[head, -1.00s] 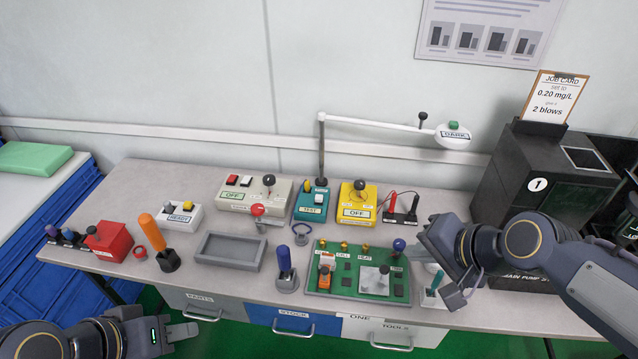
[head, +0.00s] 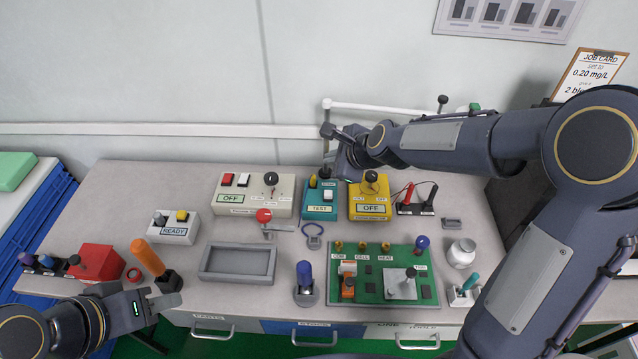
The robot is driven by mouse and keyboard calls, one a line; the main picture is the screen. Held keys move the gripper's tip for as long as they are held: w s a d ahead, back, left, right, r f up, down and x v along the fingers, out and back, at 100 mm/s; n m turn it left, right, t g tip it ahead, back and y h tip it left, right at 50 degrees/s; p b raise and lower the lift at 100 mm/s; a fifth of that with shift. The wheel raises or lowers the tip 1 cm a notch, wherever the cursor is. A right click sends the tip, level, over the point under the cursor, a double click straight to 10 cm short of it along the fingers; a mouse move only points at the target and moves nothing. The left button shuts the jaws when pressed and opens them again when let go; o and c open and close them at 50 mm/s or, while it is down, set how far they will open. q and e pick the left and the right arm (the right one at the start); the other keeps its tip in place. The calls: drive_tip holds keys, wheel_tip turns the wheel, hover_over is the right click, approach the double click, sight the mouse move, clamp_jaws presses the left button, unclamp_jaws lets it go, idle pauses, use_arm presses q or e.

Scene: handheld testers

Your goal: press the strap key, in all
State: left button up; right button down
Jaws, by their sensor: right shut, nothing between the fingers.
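A red round knob on a flat grey metal strip, most likely the strap key (head: 279,228), sits on the bench just in front of the cream OFF box; I cannot read a label naming it. My right gripper (head: 338,160) is shut and empty. It appears above the teal TEST box (head: 319,206), up and to the right of the red knob, and apart from it.
A grey tray (head: 237,278), a blue-handled lever (head: 305,280) and a green circuit board (head: 372,290) stand in front. The cream box (head: 230,208) and yellow box (head: 370,205) stand behind. A lamp pole rises by my right gripper.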

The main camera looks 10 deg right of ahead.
drive_tip(key=shift+s, duration=0.1)
drive_tip(key=b, duration=0.8)
hover_over(331, 196)
wheel_tip(331, 196, down, 8)
drive_tip(key=shift+d, duration=0.1)
drive_tip(key=shift+f+b, duration=0.3)
drive_tip(key=shift+f, duration=0.05)
idle(1.4)
drive_tip(key=shift+f+b, duration=0.3)
drive_tip(key=shift+f, duration=0.15)
